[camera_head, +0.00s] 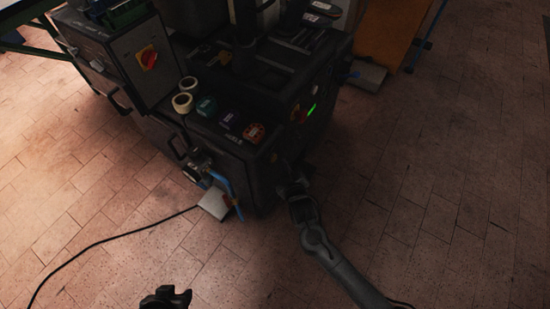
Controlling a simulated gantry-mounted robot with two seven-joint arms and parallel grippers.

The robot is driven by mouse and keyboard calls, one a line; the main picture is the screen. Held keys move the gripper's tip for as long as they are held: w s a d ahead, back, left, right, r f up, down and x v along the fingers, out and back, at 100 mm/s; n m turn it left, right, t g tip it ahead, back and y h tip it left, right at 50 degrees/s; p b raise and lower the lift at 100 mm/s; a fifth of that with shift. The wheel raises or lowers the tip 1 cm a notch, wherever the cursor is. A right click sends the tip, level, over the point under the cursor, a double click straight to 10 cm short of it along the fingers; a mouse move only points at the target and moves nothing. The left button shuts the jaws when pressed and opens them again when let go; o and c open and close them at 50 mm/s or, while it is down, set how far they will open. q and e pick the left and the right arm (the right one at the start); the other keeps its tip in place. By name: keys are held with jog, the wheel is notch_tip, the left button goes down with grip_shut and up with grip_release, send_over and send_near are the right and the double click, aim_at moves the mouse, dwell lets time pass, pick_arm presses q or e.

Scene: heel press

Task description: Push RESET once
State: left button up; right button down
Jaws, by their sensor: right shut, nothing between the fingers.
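The dark press machine (235,150) stands in the upper middle of the head view. Its right-hand face carries a small control panel with a red control (301,116) and a lit green strip (311,110). No label reading RESET is legible, so I cannot tell which control it is. My right gripper (281,165) is shut and empty, in front of that face, below and left of the green light. Whether its tips touch the machine is too dark to tell. A dark part at the bottom edge (165,298) looks like my left gripper; its fingers are not clear.
Two pale tape rolls (183,102), a green item (206,107) and an orange item (254,132) lie on the machine's top. A cabinet with a red-and-yellow switch (148,58) adjoins it. A black cable (115,238) crosses the tiled floor. The floor at right is largely clear.

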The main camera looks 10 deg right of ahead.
dwell(0.4)
jog(key=shift+w+a, duration=0.35)
jog(key=shift+w+a+p, duration=0.15)
jog(key=shift+p, duration=0.15)
dwell(0.5)
jog(key=shift+w+a, duration=0.15)
dwell(0.7)
jog(key=shift+r, duration=0.1)
jog(key=shift+s+d+p, duration=0.55)
jog(key=shift+s+p, duration=0.05)
jog(key=shift+p, duration=0.3)
